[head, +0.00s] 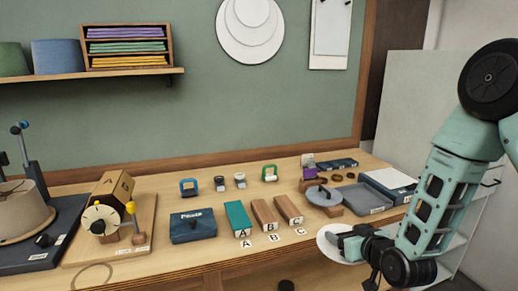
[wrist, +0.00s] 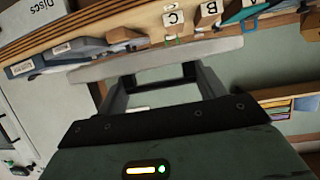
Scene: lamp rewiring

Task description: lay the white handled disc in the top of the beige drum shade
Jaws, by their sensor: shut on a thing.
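The white disc (head: 328,246) is in my gripper (head: 350,240), off the bench's front right edge in the head view. In the wrist view the disc (wrist: 150,62) shows nearly edge-on, just beyond the fingertips of my gripper (wrist: 162,84). The gripper is shut on it; its handle lies between the fingers and is hardly visible. The beige drum shade (head: 20,214) is at the far left of the head view, on a dark stand and cut off by the picture edge. Its top is partly visible. The disc is far from it, across the bench.
Between disc and shade stand a wooden block with a white dial (head: 100,219), a dark blue box (head: 192,226) and lettered blocks (head: 264,215). A grey disc (head: 324,195) and a grey tray (head: 362,198) are at the right. The wall shelf (head: 100,77) hangs above.

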